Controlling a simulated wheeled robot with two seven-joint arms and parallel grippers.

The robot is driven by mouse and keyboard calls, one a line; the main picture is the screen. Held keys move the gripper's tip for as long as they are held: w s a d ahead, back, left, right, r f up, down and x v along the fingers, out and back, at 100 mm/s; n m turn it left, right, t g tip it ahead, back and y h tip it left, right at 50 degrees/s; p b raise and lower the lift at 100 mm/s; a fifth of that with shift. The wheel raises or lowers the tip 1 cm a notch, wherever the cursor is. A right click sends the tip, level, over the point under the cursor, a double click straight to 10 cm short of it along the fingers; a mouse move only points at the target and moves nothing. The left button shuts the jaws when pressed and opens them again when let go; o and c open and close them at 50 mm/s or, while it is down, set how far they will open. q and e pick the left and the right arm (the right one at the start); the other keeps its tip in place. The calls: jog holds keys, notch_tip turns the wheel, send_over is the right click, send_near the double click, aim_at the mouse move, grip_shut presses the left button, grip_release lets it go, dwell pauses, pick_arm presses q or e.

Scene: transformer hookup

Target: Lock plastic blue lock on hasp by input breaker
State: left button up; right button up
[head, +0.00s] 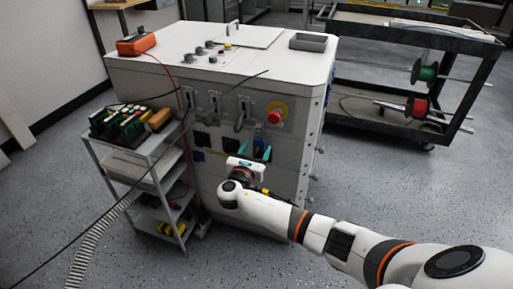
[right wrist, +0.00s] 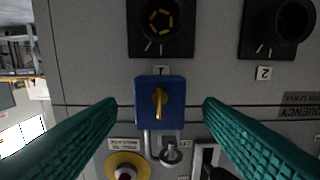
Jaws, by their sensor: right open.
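A blue lock (right wrist: 174,93) with a yellow key-like piece on its face shows in the middle of the right wrist view, against the grey cabinet panel. Its grey shackle (right wrist: 146,141) points down in that picture, where panel lettering is upside down. Whether the shackle is closed or through a hasp, I cannot tell. My right gripper (right wrist: 160,104) is open, with one teal finger on each side of the lock and visible gaps between. In the head view my right gripper (head: 254,150) is at the cabinet front. My left gripper is out of view.
The cabinet (head: 265,185) carries a red button on a yellow disc (head: 277,113) and several levers. Two black round sockets (right wrist: 160,22) lie near the lock. A shelf cart (head: 157,188) stands close on the left. A dark cart (head: 350,110) with spools stands at right.

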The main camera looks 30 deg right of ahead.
jog(key=shift+s+a+r+p, duration=0.2)
jog(key=shift+s+a+p, duration=0.25)
jog(key=shift+s+a, duration=0.2)
jog(key=shift+a, duration=0.15)
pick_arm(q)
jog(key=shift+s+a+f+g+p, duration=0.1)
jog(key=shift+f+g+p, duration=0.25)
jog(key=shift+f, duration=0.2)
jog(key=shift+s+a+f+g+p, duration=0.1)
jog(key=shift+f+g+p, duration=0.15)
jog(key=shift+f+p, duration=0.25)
pick_arm(e)
jog(key=shift+v, duration=1.1)
jog(key=shift+f, duration=0.15)
pick_arm(q)
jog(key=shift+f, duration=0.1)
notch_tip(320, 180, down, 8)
jog(key=p, duration=0.2)
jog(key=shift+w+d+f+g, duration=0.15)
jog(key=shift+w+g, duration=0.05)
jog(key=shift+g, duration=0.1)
pick_arm(e)
jog(key=v, duration=1.2)
